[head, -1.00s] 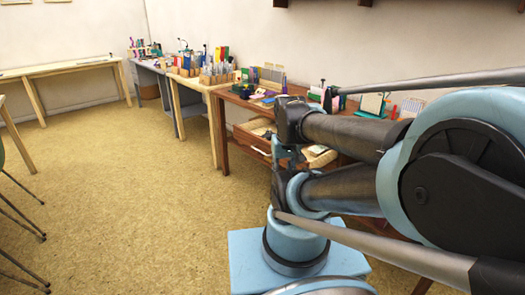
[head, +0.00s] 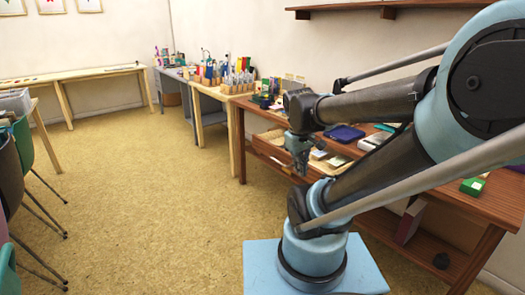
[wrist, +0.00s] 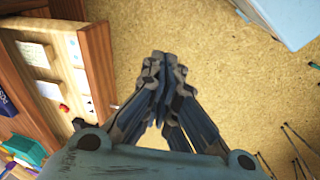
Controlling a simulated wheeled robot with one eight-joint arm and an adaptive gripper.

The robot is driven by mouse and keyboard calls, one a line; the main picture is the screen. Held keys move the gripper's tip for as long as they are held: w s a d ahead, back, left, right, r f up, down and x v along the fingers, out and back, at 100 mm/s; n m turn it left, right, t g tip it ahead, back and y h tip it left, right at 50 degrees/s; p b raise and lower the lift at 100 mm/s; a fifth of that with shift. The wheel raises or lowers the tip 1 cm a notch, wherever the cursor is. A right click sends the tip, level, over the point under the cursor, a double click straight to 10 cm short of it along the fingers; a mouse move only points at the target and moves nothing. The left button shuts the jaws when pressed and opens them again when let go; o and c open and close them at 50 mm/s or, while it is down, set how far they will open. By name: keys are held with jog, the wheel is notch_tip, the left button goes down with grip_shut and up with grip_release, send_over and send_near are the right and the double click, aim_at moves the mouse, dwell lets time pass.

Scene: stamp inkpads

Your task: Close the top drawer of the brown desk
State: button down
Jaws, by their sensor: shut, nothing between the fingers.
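The brown desk (head: 238,146) stands along the right wall. Its top drawer (head: 268,149) is pulled out, and I can see into it from above. In the wrist view the drawer's front panel (wrist: 98,55) lies at the left, with pale papers and small items inside. My gripper (head: 301,168) points down in front of the desk, partly over the drawer area in the head view. In the wrist view my gripper (wrist: 163,62) has its fingers together, empty, over the floor just right of the drawer front. A gap of floor shows between them. My arm hides part of the desk.
A dark blue inkpad (head: 344,133) and other stationery lie on the desk top. A dark red box (head: 409,222) stands on the lower shelf. Chairs (head: 35,150) are at the left. The tan floor (head: 150,200) between is clear.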

jog(key=w+a+r+n+h, duration=0.1)
jog(key=w+a+n+h, duration=0.15)
jog(key=w+n, duration=0.45)
jog(key=w+a+r+n+h, duration=0.15)
jog(key=w+a+n, duration=0.25)
jog(key=w, duration=0.7)
jog(key=w+a+f+n+t+h, duration=0.1)
jog(key=w+a+f+n, duration=0.1)
jog(key=w+a+n, duration=0.35)
jog(key=w+a+f+n+t+h, duration=0.1)
jog(key=w+a+f+n+t, duration=0.15)
jog(key=w+a, duration=0.45)
send_near(267, 152)
notch_tip(267, 152, down, 3)
jog(key=shift+w+d+n+g, duration=0.2)
jog(key=shift+w+d, duration=0.25)
jog(key=shift+d, duration=0.2)
jog(key=shift+w+d+n+g, duration=0.15)
jog(key=shift+w+d, duration=0.3)
jog(key=shift+d, duration=0.25)
